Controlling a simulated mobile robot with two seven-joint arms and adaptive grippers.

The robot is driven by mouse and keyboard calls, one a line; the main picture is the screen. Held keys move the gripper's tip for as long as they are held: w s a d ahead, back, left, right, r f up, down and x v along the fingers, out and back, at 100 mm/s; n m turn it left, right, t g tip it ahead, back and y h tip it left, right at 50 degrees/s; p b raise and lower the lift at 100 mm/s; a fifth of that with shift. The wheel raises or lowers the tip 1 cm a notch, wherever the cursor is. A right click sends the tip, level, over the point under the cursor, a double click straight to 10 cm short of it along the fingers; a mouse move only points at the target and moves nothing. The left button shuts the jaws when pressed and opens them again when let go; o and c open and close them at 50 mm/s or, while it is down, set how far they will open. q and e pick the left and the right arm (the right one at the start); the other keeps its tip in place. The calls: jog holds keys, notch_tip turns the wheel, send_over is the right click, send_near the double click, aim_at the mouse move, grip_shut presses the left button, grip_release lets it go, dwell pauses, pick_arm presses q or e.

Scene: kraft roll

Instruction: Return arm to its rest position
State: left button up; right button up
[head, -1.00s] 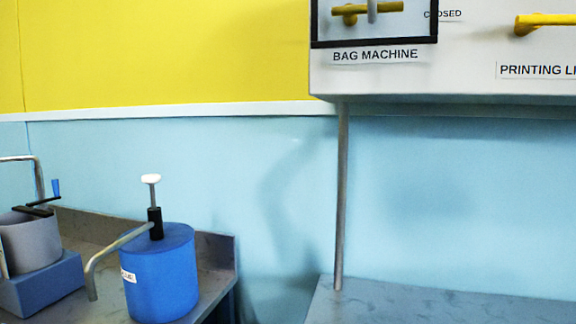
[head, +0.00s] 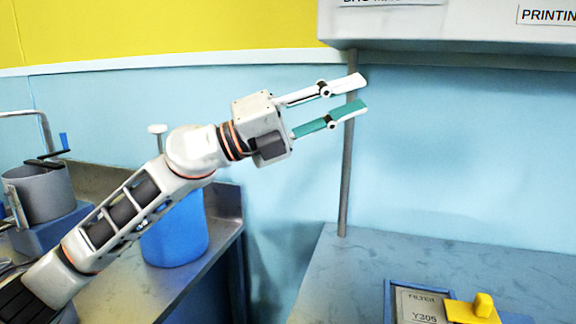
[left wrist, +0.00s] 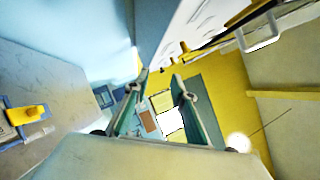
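My left arm reaches up from the lower left of the head view. Its gripper (head: 357,94) is open and empty, the two fingers apart and pointing right, in front of the thin grey pole (head: 347,170) under the white machine. In the left wrist view the same gripper (left wrist: 160,80) shows its two green-sided fingers apart with nothing between them. My right gripper is in neither view.
A blue pump canister (head: 178,240), partly hidden by my arm, and a grey crank pot (head: 42,195) stand on the left counter. The white machine (head: 450,32) overhangs the right counter (head: 345,275). A filter frame (head: 389,304) and yellow-handled piece (head: 474,308) lie there.

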pick_arm(q)
jog(key=w+a+f+n+t+y, duration=0.25)
jog(key=a+f+n+t, duration=0.25)
jog(key=f+n, duration=0.45)
jog(key=w+a+f+n+t+y, duration=0.2)
jog(key=a+f+n+t+y, duration=0.4)
jog(key=f, duration=0.7)
jog(key=w+a+f+n+t+y, duration=0.1)
jog(key=w+a+f+n+t, duration=0.3)
jog(key=f+n, duration=0.6)
jog(key=s+a+f+n+y, duration=0.2)
jog(key=s+f, duration=0.1)
jog(key=f, duration=0.4)
jog(key=s+a+f+n+g+y, duration=0.1)
jog(key=s+a+f+n+y, duration=0.15)
jog(key=f, duration=0.45)
jog(key=s+a+f+n+y, duration=0.1)
jog(key=s+a+f, duration=0.1)
jog(key=s+f, duration=0.35)
jog(key=s+a+f+n+g+y, duration=0.2)
jog(key=s+a+f+g, duration=0.1)
jog(key=s+f, duration=0.7)
jog(key=s+a+f+n+g+y, duration=0.2)
jog(key=s+a+f+g, duration=0.1)
jog(key=s+f, duration=0.6)
notch_tip(320, 180, down, 3)
jog(key=shift+s+a+n+p, duration=0.3)
jog(key=shift+s+a+p, duration=0.1)
jog(key=shift+a, duration=0.4)
jog(key=shift+w+d, duration=0.1)
